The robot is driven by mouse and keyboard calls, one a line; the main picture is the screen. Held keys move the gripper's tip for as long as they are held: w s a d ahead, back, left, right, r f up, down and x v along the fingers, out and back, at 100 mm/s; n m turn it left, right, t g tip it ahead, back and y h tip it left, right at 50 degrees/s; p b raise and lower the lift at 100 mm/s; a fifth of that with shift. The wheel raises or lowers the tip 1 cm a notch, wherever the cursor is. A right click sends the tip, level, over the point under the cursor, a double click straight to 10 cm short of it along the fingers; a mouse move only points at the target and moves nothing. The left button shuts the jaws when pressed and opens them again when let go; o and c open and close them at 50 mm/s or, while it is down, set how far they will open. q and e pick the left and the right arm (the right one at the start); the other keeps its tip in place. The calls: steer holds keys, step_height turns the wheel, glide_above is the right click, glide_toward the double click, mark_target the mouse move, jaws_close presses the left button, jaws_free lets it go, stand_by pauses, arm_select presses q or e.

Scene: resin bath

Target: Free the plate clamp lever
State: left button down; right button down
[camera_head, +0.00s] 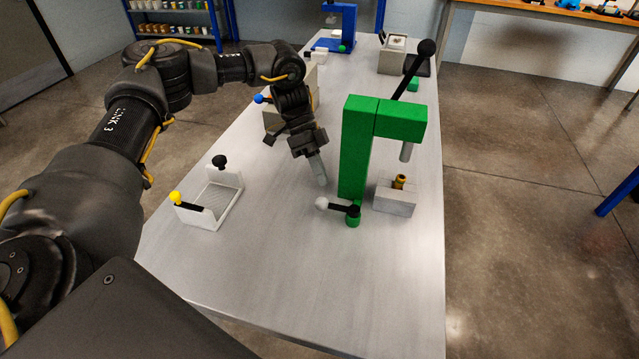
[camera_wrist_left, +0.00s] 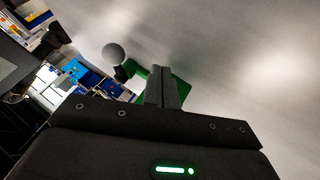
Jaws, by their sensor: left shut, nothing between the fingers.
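No lever is labelled as the plate clamp lever. A short black lever with a pale grey ball knob (camera_head: 321,203) sits on a green pivot at the front of a green press (camera_head: 356,150). My left gripper (camera_head: 320,178) is shut and empty, pointing down just behind this knob and left of the press column. It appears apart from the lever. In the left wrist view, the shut fingers (camera_wrist_left: 163,88) stand in front of green parts, with the grey ball (camera_wrist_left: 113,53) to their left. My right gripper is not in view.
A white tray-like fixture (camera_head: 213,198) with yellow-knobbed and black-knobbed levers stands at left. The press has a tall black-knobbed handle (camera_head: 408,72) and a grey block (camera_head: 395,198) below. A blue-knobbed lever (camera_head: 259,98) is behind my arm. The front tabletop (camera_head: 300,270) is clear.

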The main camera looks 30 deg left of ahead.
mark_target(336, 207)
arm_select(q)
steer(key=s, duration=0.1)
steer(key=s+d+p, duration=0.1)
steer(key=shift+s+d+r, duration=0.15)
steer(key=shift+s+d, duration=0.15)
steer(key=shift+s, duration=0.05)
steer(key=shift+s+d, duration=0.2)
steer(key=shift+s, duration=0.25)
steer(key=shift+d, duration=0.1)
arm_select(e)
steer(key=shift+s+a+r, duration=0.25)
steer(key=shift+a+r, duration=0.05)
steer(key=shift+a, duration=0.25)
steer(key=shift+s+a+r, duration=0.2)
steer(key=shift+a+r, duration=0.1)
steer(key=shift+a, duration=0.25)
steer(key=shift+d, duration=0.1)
